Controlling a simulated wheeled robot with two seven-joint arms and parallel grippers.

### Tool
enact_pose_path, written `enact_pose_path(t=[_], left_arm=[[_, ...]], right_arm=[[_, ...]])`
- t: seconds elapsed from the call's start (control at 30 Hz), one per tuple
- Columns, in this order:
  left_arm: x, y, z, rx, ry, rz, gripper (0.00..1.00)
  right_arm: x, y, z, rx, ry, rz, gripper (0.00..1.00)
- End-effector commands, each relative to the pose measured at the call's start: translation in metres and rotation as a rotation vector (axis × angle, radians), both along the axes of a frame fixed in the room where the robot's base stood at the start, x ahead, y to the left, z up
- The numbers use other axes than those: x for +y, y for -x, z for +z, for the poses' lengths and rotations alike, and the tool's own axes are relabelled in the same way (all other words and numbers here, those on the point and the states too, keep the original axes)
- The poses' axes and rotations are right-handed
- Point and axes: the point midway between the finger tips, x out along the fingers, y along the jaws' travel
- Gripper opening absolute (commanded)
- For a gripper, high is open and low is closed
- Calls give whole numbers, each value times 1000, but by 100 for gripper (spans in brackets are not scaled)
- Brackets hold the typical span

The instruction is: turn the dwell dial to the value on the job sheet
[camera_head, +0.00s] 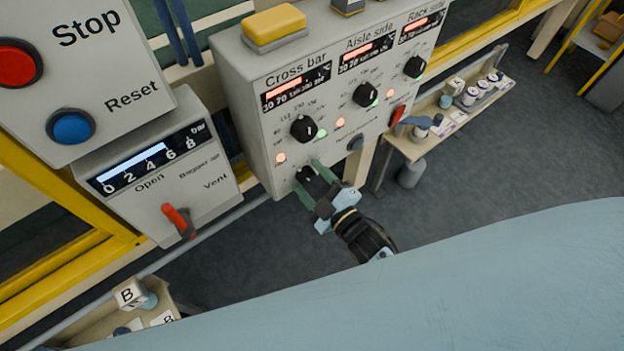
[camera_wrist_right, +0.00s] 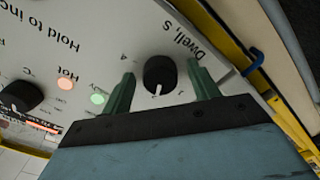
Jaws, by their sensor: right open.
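The dwell dial is a black round knob with a white pointer line. It shows in the right wrist view (camera_wrist_right: 159,75) beside the "Dwell, S" label, and in the head view (camera_head: 305,174) low on the grey control box (camera_head: 243,98). My right gripper (camera_head: 309,178) is open, with its green fingers on either side of the dial. In the right wrist view a gap shows between each finger and the knob, with the gripper (camera_wrist_right: 163,88) around it. The dial's scale is mostly hidden. I cannot make out a readable job sheet. My left gripper is out of view.
Other black knobs, Cross bar (camera_head: 303,129), Aisle side (camera_head: 366,94) and Rack side (camera_head: 414,67), sit above on the same panel. A red rocker (camera_head: 397,115) is at its right. A panel with a red lever (camera_head: 178,220) stands left. A shelf (camera_head: 412,149) with pots is right.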

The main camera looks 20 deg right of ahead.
Motion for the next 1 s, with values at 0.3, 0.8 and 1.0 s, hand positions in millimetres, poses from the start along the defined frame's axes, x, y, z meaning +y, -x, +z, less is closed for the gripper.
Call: enact_pose_path(t=[0.3,0.8,1.0], left_arm=[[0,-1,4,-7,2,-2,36],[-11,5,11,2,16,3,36],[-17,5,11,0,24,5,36]], right_arm=[[-7,20,0,3,1,0,60],[-41,114,0,3,0,0,60],[-46,125,0,0,0,0,60]])
